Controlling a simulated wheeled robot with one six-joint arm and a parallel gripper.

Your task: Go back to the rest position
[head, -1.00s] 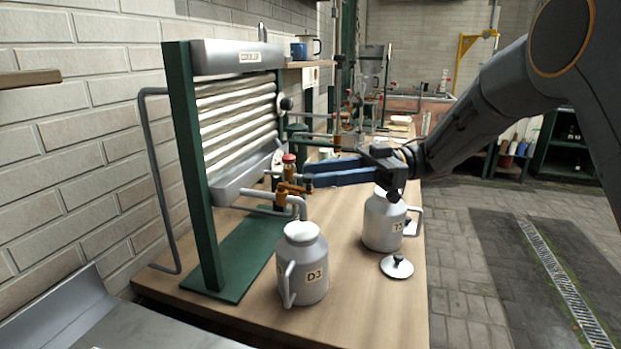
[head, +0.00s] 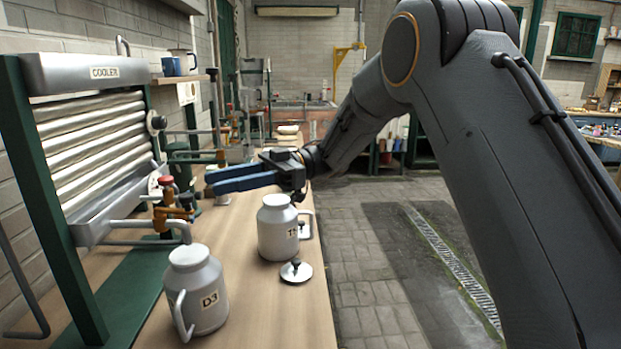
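My gripper (head: 209,184) is in the air above the bench, with its blue fingers pointing left toward the cooler's valve. My arm reaches in from the right side of the view.
The cooler (head: 100,72) stands at the left with a brass valve (head: 173,212) and outlet pipe. A can marked D3 (head: 196,285) and another can (head: 276,228) stand on the bench (head: 280,325). A lid (head: 296,272) lies near the second can. The floor at right is clear.

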